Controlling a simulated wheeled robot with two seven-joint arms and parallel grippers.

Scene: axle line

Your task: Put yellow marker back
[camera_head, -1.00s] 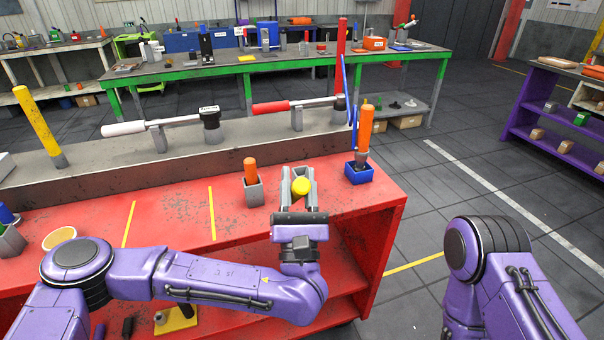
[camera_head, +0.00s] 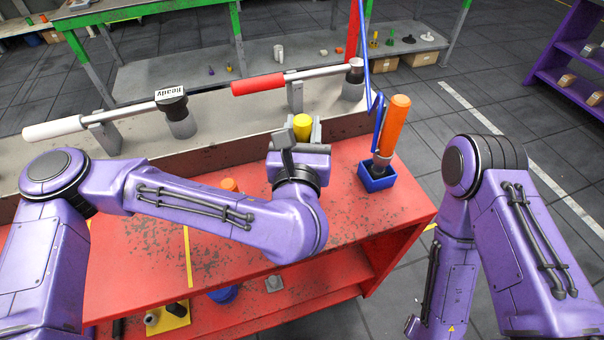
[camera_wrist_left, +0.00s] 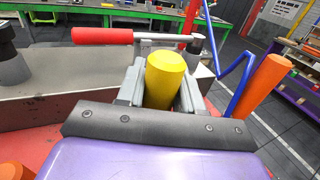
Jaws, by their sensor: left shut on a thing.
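The yellow marker (camera_head: 302,124) is held upright between the fingers of my left gripper (camera_head: 303,132), above the far edge of the red bench. Its rounded yellow top also shows in the left wrist view (camera_wrist_left: 165,78), with a grey finger against each side. Its lower end is hidden by the gripper. My right arm (camera_head: 490,200) is at the right, and its gripper is out of view.
An orange-handled tool (camera_head: 392,130) stands in a blue holder (camera_head: 377,177) to the right of my left gripper. Torque wrenches with red (camera_head: 258,84) and white (camera_head: 52,128) handles lie along the grey ledge behind. An orange top (camera_head: 229,185) shows behind my left forearm.

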